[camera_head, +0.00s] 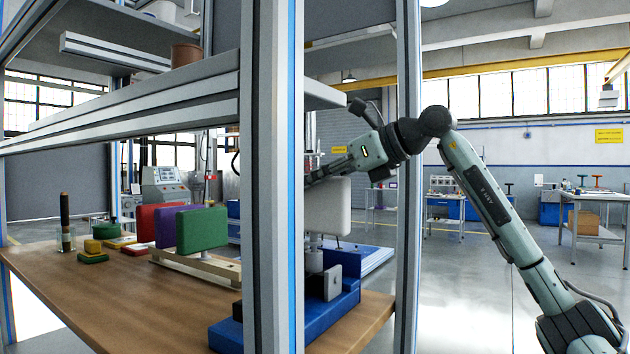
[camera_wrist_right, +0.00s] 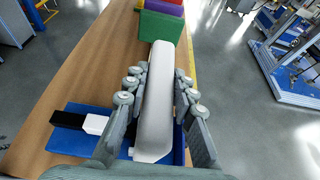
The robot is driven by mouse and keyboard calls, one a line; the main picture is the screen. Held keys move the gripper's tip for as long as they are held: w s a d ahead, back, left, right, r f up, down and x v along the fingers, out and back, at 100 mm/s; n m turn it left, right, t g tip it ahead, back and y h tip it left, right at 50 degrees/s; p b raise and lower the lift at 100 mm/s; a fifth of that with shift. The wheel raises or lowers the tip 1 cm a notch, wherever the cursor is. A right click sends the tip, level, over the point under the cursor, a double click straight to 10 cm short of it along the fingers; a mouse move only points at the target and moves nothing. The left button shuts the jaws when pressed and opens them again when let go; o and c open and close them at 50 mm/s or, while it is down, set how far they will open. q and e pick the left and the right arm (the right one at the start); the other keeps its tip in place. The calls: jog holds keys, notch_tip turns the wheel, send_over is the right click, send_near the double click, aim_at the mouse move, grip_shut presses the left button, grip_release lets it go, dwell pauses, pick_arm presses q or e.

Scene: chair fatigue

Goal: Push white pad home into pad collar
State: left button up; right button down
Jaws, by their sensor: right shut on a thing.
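The white pad (camera_head: 328,207) stands upright above a blue fixture (camera_head: 343,303) at the right end of the wooden table. Its short stem (camera_head: 316,241) points down into a grey cylindrical part, the pad collar (camera_head: 314,262). How far the stem sits in it I cannot tell. My right gripper (camera_head: 316,178) reaches in from the right at the pad's top, partly hidden by the frame post. In the wrist view the right gripper (camera_wrist_right: 157,95) has its fingers on both sides of the white pad (camera_wrist_right: 154,110), shut on it. My left gripper is not in view.
Aluminium posts (camera_head: 272,180) stand close in front of the pad. A rack (camera_head: 200,267) holds green, purple and red pads (camera_head: 202,230) to the left. The table's front middle is clear.

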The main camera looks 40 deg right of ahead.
jog(key=shift+f+b, duration=0.45)
jog(key=shift+f, duration=0.2)
jog(key=c, duration=1.2)
grip_release()
jog(key=v, duration=1.2)
